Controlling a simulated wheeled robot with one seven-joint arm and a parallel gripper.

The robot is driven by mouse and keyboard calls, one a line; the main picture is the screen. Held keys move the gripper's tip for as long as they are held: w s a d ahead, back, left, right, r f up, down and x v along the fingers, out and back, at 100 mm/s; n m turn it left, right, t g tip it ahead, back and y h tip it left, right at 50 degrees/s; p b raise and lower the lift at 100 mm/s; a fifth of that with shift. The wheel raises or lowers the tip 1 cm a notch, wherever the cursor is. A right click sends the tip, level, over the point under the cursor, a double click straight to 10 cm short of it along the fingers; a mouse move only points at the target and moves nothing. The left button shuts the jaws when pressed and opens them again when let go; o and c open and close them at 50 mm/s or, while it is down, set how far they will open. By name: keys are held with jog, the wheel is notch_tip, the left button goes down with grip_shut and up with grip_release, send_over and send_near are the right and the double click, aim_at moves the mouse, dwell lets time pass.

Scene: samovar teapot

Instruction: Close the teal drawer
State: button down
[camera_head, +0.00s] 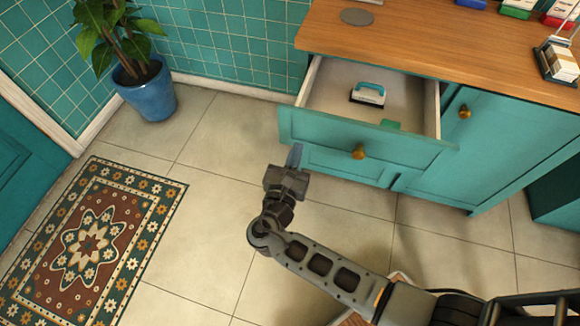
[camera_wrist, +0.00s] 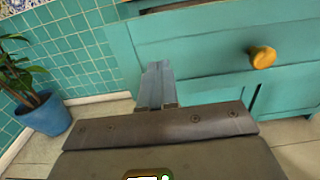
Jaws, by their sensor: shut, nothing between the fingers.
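The teal drawer (camera_head: 366,141) is pulled open from the teal cabinet, with a round brass knob (camera_head: 358,152) on its front. My gripper (camera_head: 295,152) is shut and empty, in front of the left end of the drawer front in the head view. In the wrist view my gripper's fingers (camera_wrist: 157,84) point at the teal front (camera_wrist: 215,45), left of the knob (camera_wrist: 262,57). I cannot tell whether the fingertips touch it.
The wooden counter (camera_head: 420,45) above holds a grey disc (camera_head: 357,17), several colored boxes (camera_head: 518,8) and a dark holder (camera_head: 557,62). A cabinet door (camera_head: 490,140) is right of the drawer. A potted plant (camera_head: 148,92) stands left by the wall. A patterned rug (camera_head: 90,240) lies on the floor at left.

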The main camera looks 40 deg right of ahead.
aim_at(306, 126)
jog(key=x, duration=0.6)
jog(key=shift+d, duration=0.1)
jog(key=b+x, duration=0.8)
jog(key=x, duration=1.4)
jog(key=shift+w+d, duration=0.1)
jog(key=shift+w, duration=0.1)
jog(key=shift+w+d+r+b, duration=0.1)
jog(key=shift+w+d+b, duration=0.2)
jog(key=shift+d+b, duration=0.1)
jog(key=shift+r, duration=0.1)
jog(key=shift+d, duration=0.2)
